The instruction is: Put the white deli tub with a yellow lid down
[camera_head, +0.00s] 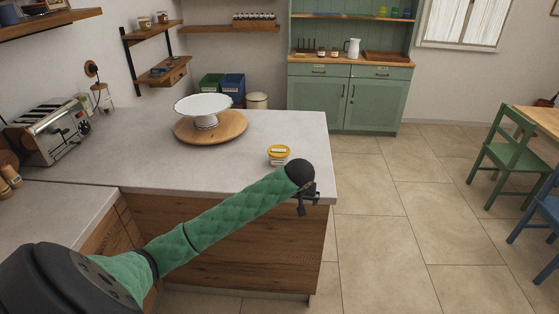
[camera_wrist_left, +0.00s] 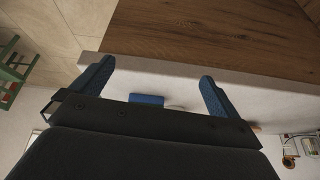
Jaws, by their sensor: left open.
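The white deli tub with a yellow lid (camera_head: 279,157) stands upright on the pale worktop (camera_head: 235,170), near its right front corner. My left gripper (camera_head: 306,203) is at the worktop's front right edge, in front of and right of the tub, and apart from it. In the left wrist view my left gripper (camera_wrist_left: 155,82) has its two blue fingers spread wide with nothing held between them. I cannot make out the tub in that view. My right gripper is in neither view.
A white cake stand (camera_head: 203,108) stands on a round wooden board (camera_head: 211,128) behind and left of the tub. A toaster (camera_head: 50,130) is at the far left. Open floor (camera_head: 390,230) lies to the right.

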